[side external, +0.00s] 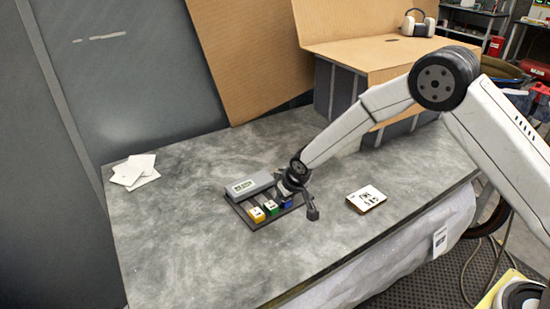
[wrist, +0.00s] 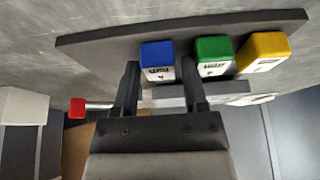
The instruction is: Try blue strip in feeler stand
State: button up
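The feeler stand is a dark base (side external: 240,207) with a grey labelled block (side external: 250,186) along its back. Blue (side external: 287,203), green (side external: 272,209) and yellow (side external: 257,215) handled strips sit in a row on it. In the wrist view the blue handle (wrist: 157,55) is left of the green (wrist: 214,50) and yellow (wrist: 264,48) ones. My gripper (wrist: 161,70) is open, its fingers either side of the blue handle's near end, with small gaps showing. In the side view my gripper (side external: 306,200) is at the stand's right end, partly hiding the blue strip.
A red-tipped piece (wrist: 77,108) shows left of my fingers in the wrist view. A white-topped card or pad with writing (side external: 366,198) lies right of the stand. White papers (side external: 134,170) lie at the left. The grey bench (side external: 190,240) is clear in front.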

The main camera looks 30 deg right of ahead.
jog(key=shift+r, duration=0.15)
jog(key=v, duration=0.7)
jog(key=shift+s+r, duration=0.2)
dwell(0.5)
jog(key=s+d+r, duration=0.1)
jog(key=s+d, duration=0.2)
jog(key=s, duration=0.5)
jog(key=s+d+r+g, duration=0.1)
jog(key=s+d+r, duration=0.1)
jog(key=s, duration=0.6)
jog(key=s+d+r, duration=0.1)
jog(key=s+d, duration=0.4)
jog(key=s, duration=0.3)
jog(key=shift+r+m+g, duration=0.35)
jog(key=shift+m+g, duration=0.05)
